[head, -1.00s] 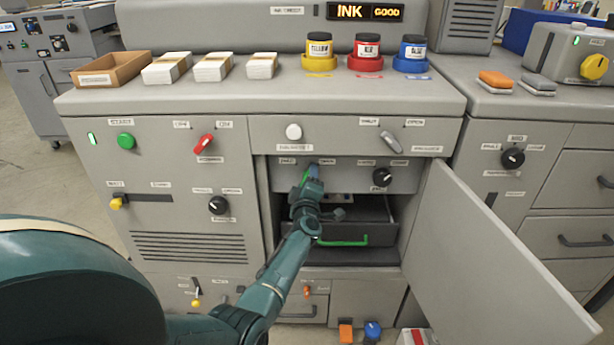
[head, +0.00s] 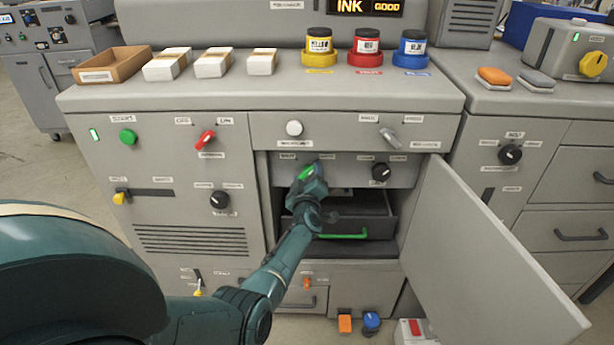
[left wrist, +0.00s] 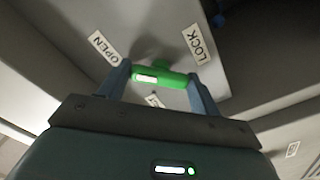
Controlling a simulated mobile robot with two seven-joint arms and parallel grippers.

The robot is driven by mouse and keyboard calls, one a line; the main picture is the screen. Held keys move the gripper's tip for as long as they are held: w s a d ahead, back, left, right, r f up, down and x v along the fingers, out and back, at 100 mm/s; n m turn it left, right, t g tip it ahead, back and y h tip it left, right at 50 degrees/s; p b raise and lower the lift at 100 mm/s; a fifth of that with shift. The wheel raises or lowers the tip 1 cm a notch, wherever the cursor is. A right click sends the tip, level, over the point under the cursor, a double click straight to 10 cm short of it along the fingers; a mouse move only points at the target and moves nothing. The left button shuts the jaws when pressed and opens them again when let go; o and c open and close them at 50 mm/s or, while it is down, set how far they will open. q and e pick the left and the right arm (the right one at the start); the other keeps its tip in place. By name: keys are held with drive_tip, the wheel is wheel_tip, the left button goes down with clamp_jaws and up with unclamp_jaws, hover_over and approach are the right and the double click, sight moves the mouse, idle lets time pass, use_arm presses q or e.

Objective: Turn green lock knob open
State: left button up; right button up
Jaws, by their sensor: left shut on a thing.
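The green lock knob (head: 307,172) is on the panel inside the open cabinet bay, partly hidden by my left gripper (head: 311,181). In the left wrist view the green knob (left wrist: 160,77) lies between the two fingers of my left gripper (left wrist: 160,82), which is shut on it. The knob's white-marked end points left, toward the side of the OPEN label (left wrist: 103,48). The LOCK label (left wrist: 196,45) is at the upper right. In the head view the knob tilts up to the right. My right gripper is not in view.
The open cabinet door (head: 485,245) stands to the right of my left arm. A drawer with a green handle (head: 343,236) is below the knob, and a black knob (head: 381,173) is to its right. Ink jars stand on the counter (head: 240,98) above.

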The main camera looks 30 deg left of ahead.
use_arm(q)
drive_tip(key=o, duration=1)
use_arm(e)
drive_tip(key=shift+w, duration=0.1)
use_arm(q)
drive_tip(key=shift+s, duration=0.1)
